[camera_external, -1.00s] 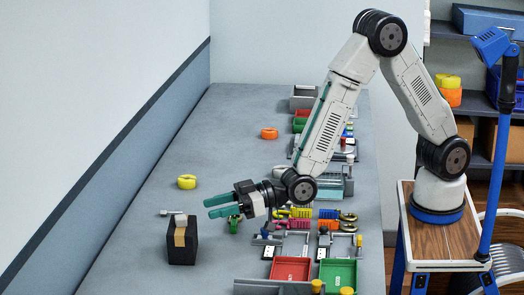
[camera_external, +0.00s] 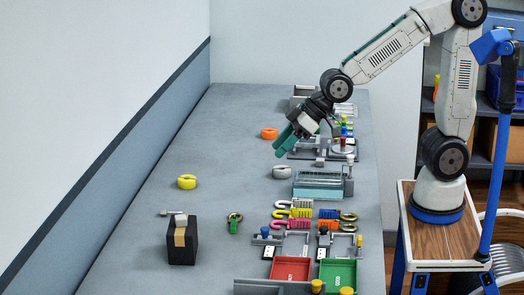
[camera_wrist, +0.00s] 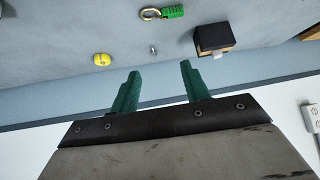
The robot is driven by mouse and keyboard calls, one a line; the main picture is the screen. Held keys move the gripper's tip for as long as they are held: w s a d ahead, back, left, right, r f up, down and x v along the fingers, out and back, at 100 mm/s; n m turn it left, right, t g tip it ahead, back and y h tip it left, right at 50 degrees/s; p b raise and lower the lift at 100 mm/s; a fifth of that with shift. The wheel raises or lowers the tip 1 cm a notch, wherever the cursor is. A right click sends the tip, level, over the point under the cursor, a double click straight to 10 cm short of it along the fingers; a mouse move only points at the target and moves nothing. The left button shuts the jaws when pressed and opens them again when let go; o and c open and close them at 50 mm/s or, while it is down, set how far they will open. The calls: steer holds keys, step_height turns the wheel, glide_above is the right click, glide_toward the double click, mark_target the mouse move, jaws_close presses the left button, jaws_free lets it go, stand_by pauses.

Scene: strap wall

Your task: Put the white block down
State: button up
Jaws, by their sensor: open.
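My gripper (camera_external: 284,144) hangs over the far half of the bench in the external view, its green fingers pointing down and left. In the wrist view my gripper (camera_wrist: 159,72) is open, with nothing between its fingers. I cannot make out a clear white block in either view. A pale grey-white ring (camera_external: 282,172) lies on the bench below my gripper, apart from the fingers. A small pale piece (camera_external: 320,161) is at the fixture to the right, too small to identify.
A black box with a tan strip (camera_external: 181,240) stands at the near left, beside a yellow ring (camera_external: 187,182) and a green padlock (camera_external: 233,224). An orange ring (camera_external: 269,133) lies farther back. Hooks, trays and fixtures crowd the right side. The bench's left-middle is mostly clear.

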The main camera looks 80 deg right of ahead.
steer(key=s+d+r+m+g+h, duration=0.1)
steer(key=s+d+g, duration=0.2)
steer(key=s, duration=1)
steer(key=s+d+r+m+g+h, duration=0.1)
steer(key=s+d+g, duration=0.3)
steer(key=s+d, duration=0.4)
steer(key=s+r, duration=0.1)
steer(key=s, duration=0.5)
